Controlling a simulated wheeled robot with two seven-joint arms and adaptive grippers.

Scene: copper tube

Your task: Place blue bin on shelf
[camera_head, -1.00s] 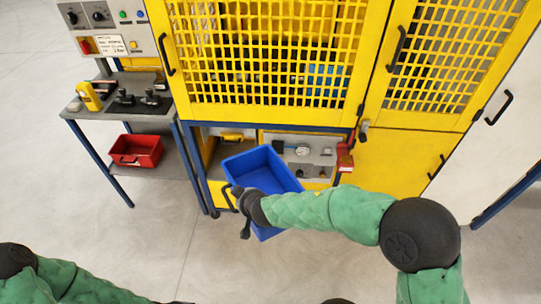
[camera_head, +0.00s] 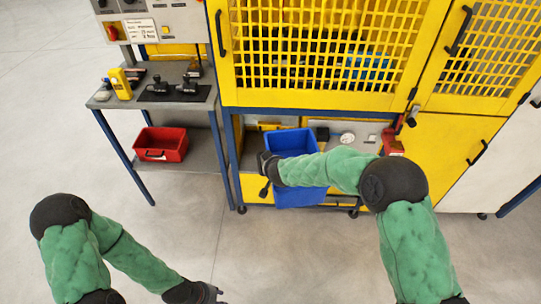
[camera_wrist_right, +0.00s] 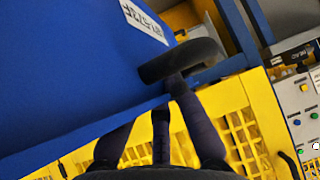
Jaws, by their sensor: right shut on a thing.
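The blue bin (camera_head: 300,198) hangs in front of the yellow machine's lower opening, open top up and slightly tilted. My right gripper (camera_head: 265,176) is shut on it at its left side. In the right wrist view, the gripper (camera_wrist_right: 178,78) is at the dark handle beside a white label, and the blue bin (camera_wrist_right: 70,80) fills the upper left. My left gripper (camera_head: 210,293) is low in the head view, empty and away from the bin; its fingers are too small to judge. A grey lower shelf (camera_head: 205,155) is under the side table at left.
A red bin (camera_head: 160,144) sits on that lower shelf, with bare shelf to its right. Tools and a yellow bottle (camera_head: 120,84) are on the table top (camera_head: 205,97). Blue legs (camera_head: 125,158) bound the shelf. The yellow cage (camera_head: 320,50) stands behind the blue bin; floor in front is clear.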

